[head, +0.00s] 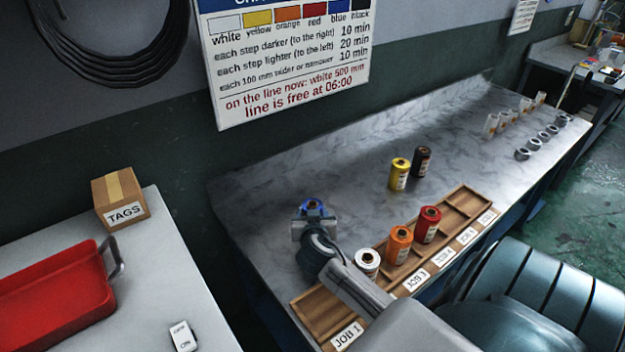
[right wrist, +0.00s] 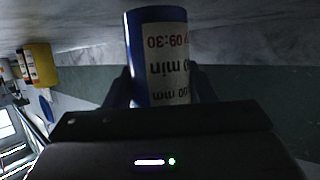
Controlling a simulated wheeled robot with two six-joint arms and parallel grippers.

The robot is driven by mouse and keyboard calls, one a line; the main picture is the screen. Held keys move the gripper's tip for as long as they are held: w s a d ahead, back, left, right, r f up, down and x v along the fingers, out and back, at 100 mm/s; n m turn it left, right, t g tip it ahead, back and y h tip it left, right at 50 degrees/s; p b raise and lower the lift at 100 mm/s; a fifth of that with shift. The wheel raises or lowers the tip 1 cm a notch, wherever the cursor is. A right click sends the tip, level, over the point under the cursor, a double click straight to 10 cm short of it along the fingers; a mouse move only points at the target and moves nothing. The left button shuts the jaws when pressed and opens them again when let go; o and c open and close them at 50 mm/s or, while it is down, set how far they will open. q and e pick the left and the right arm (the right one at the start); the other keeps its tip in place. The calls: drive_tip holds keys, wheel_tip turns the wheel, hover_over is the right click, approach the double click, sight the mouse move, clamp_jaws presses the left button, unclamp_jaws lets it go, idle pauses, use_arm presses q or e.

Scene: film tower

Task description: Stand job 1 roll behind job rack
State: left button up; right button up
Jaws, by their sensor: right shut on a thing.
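My right gripper (head: 312,226) is shut on a blue roll (head: 312,206) at the left part of the marble counter, behind the JOB 1 end of the rack. In the right wrist view the blue roll (right wrist: 158,60) appears upside down between the fingers, its white label reading 09:30. I cannot tell whether its base touches the counter. The wooden job rack (head: 314,304) runs along the counter's front. Its JOB 1 end looks empty where visible; my arm hides part of it. A white roll (head: 367,263), an orange roll (head: 399,246) and a red roll (head: 428,225) stand in it. My left gripper is not in view.
A yellow roll (head: 399,174) and a black roll (head: 421,161) stand behind the rack. Small grey and white items stand at the counter's far right. A wall sign (head: 290,60) hangs above. The counter between the blue and yellow rolls is clear.

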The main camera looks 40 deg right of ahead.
drive_tip(key=shift+f+b, duration=0.3)
drive_tip(key=shift+f, duration=0.2)
drive_tip(key=o, duration=1.3)
drive_tip(key=shift+c, duration=0.2)
wheel_tip(320, 180, up, 3)
drive_tip(key=shift+r+b, duration=0.1)
drive_tip(key=shift+b, duration=0.45)
drive_tip(key=f+b+v, duration=0.1)
drive_tip(key=b+v, duration=0.1)
drive_tip(key=v, duration=0.6)
drive_tip(key=s+a+f+b+v, duration=0.1)
drive_tip(key=f+b+v, duration=0.1)
drive_tip(key=v, duration=0.5)
drive_tip(key=shift+s+a, duration=0.2)
drive_tip(key=shift+s, duration=0.05)
drive_tip(key=shift+f, duration=0.1)
